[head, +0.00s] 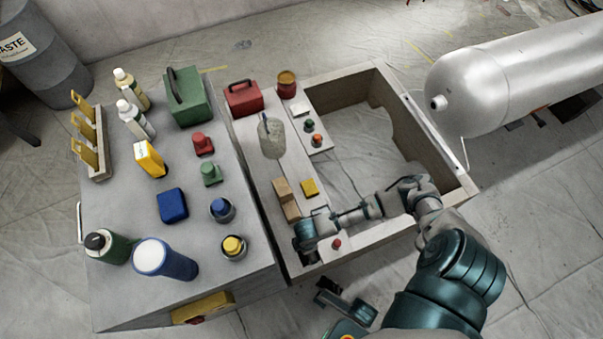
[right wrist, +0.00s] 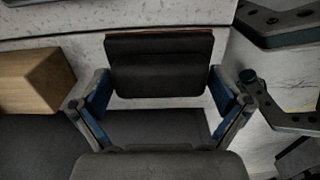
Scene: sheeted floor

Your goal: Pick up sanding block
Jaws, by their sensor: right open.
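In the right wrist view, a black block (right wrist: 158,72) with a thin reddish-brown edge, which looks like the sanding block, lies between the fingers of my right gripper (right wrist: 160,88). The fingers are open on either side of it, and I cannot tell whether they touch it. In the head view, my right gripper (head: 305,238) is low over the near end of the pale bench top and hides the block.
The grey table (head: 130,280) at left holds bottles and several tools. The frame's middle (head: 355,155) is an open hollow.

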